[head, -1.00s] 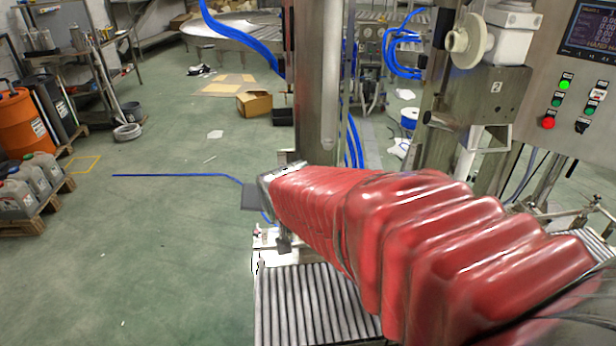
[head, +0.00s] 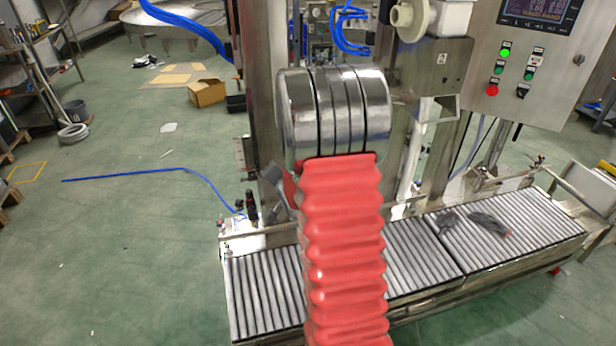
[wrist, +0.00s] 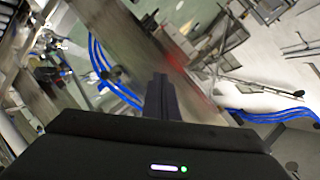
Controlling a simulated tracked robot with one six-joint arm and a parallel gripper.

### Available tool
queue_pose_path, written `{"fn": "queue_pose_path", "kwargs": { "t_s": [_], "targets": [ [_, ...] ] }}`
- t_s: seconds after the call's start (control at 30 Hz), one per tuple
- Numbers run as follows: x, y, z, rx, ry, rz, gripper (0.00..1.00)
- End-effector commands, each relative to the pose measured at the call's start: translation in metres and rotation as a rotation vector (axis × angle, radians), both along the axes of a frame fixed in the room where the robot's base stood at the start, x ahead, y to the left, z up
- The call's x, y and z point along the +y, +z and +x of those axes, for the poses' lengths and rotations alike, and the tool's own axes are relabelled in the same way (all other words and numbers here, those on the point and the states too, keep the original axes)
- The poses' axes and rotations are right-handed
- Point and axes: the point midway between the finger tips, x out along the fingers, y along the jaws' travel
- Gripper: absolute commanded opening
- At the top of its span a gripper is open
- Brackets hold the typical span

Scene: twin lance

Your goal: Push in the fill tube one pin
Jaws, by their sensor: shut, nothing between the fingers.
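My gripper (wrist: 161,98) is shut and empty in the wrist view, its dark fingers together in front of a blurred, tilted metal column (wrist: 115,45). In the head view my red-sleeved arm with its silver joint stands in the middle and hides most of the gripper and part of the filling machine. A steel box marked 2 (head: 430,66) is mounted on the machine right of my arm. I cannot make out fill tube one or its pin in either view. No contact with the machine can be made out.
A roller conveyor (head: 510,228) runs along the machine's front, with dark items (head: 487,223) lying on it. A control panel (head: 540,60) with lit buttons is at the upper right. Blue hoses (wrist: 98,65) hang near the column. Green floor (head: 120,260) is open at left.

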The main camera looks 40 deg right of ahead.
Motion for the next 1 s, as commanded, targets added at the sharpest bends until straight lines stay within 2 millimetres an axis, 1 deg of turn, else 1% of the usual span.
{"fn": "queue_pose_path", "kwargs": {
  "t_s": [0.03,0.27,0.47,0.6,0.7,0.8,0.9,1.0],
  "targets": [
    [-0.011,-0.012,-0.002,-0.024,-0.018,0.023,0.0],
    [-0.051,-0.051,-0.012,-0.179,-0.084,0.128,0.0],
    [-0.08,-0.086,-0.031,-0.319,-0.133,0.226,0.0],
    [-0.097,-0.11,-0.05,-0.422,-0.164,0.296,0.0],
    [-0.106,-0.126,-0.064,-0.492,-0.181,0.344,0.0],
    [-0.112,-0.137,-0.076,-0.551,-0.194,0.382,0.0],
    [-0.115,-0.143,-0.083,-0.588,-0.199,0.406,0.0],
    [-0.116,-0.145,-0.087,-0.604,-0.2,0.415,0.0]
  ]
}}
